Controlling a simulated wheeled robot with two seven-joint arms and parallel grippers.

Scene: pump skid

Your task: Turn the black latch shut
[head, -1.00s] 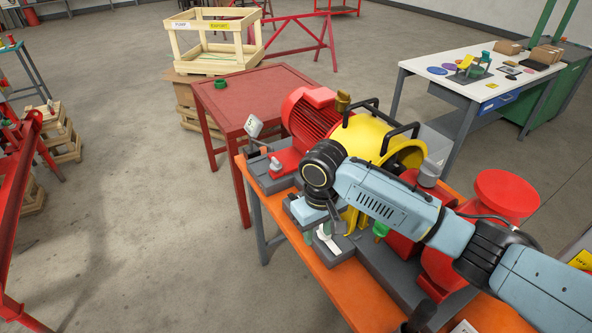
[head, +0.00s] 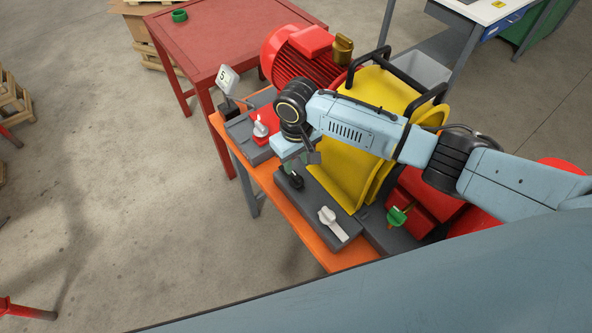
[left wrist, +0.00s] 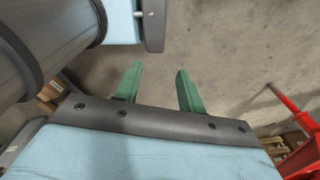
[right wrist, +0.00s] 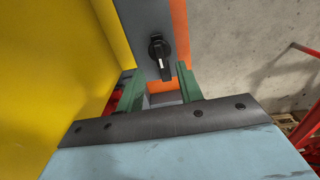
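The black latch (head: 296,180) is a small black turn handle on a dark grey base at the orange bench's front edge. In the right wrist view the latch (right wrist: 160,55) shows a white mark, and its handle points down the picture towards the gap between my fingers. My right gripper (head: 290,166) is just beside the latch in the head view. Its green fingers (right wrist: 157,72) are open, one on each side of the handle's end; contact cannot be told. My left gripper (left wrist: 158,70) is open and empty over bare floor, and I do not see it in the head view.
A yellow guard (head: 362,125) stands close beside my right gripper. A white handle (head: 332,222), a green-handled valve (head: 398,215), a white-handled red switch (head: 261,128) and a sign marked S (head: 227,79) are nearby.

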